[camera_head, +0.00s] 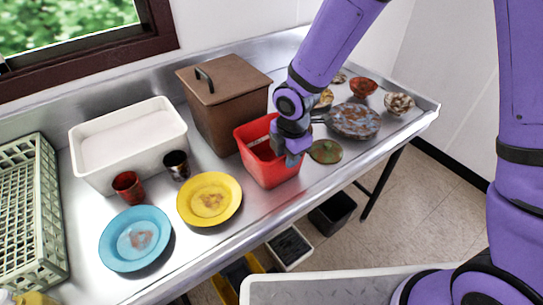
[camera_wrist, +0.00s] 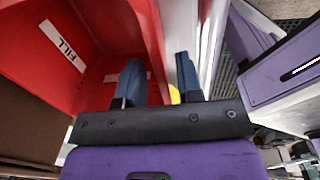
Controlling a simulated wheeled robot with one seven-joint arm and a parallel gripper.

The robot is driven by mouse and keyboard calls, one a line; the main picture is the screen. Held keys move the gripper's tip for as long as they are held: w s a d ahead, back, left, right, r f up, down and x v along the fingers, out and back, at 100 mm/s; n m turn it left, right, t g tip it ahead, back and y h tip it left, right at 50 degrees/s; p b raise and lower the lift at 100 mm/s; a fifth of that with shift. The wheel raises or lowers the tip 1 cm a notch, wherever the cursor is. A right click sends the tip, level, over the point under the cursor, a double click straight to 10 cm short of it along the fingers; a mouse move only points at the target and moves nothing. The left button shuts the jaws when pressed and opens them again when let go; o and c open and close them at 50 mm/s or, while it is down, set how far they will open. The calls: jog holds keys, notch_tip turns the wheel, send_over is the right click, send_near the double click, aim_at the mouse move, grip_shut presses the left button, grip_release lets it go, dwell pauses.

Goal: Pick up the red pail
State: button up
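The red pail (camera_head: 268,173) is an open box-shaped tub standing upright on the metal counter, in front of the brown lidded box. My gripper (camera_head: 292,157) points down at the pail's right side and hides part of its rim. In the wrist view, the pail (camera_wrist: 95,45) fills the left side, with a white "FILL" label on its inner wall. My gripper (camera_wrist: 158,60) is open there, with one finger over the pail's inside and the other outside its wall. A gap shows between the wall and the outer finger.
Left of the pail are the brown box (camera_head: 222,112), a yellow plate (camera_head: 222,187), a blue plate (camera_head: 113,240), two cups and a white tub (camera_head: 95,172). To its right are a green lid (camera_head: 325,152), a pan (camera_head: 352,121) and bowls. The counter's front edge is close.

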jog(key=shift+f, duration=1.1)
grip_shut()
